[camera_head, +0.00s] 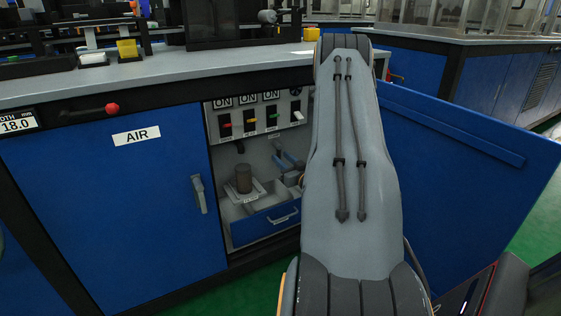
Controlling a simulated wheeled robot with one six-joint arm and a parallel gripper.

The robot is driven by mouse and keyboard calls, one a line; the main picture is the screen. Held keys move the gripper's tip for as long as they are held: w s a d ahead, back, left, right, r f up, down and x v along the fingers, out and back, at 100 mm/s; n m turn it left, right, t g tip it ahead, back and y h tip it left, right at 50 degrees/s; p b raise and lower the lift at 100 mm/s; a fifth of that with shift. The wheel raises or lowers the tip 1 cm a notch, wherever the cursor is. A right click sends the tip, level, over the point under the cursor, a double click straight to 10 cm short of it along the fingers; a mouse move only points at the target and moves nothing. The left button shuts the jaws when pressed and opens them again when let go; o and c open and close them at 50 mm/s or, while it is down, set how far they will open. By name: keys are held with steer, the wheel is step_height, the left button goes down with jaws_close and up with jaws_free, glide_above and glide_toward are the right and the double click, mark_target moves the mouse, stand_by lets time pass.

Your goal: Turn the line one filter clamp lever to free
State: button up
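The cabinet under the bench stands open, and its inside (262,152) shows left of my arm. A small blue lever-like part (289,161) with a pale label above it sits at the back right of the inside. I cannot tell whether it is the line one filter clamp lever, and its label is too small to read. A dark brown cylinder (244,178) stands upright on a labelled pale base to the left of it. My arm's large grey link covers the right part of the opening. My gripper is not in view.
A panel (259,115) with several switches and ON labels is above the inside. A blue drawer (265,222) is below. The open blue door (455,170) stands right of my arm.

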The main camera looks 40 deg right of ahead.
steer(key=shift+w+d, duration=0.1)
steer(key=shift+w, duration=0.4)
steer(key=shift+c, duration=0.4)
jaws_close()
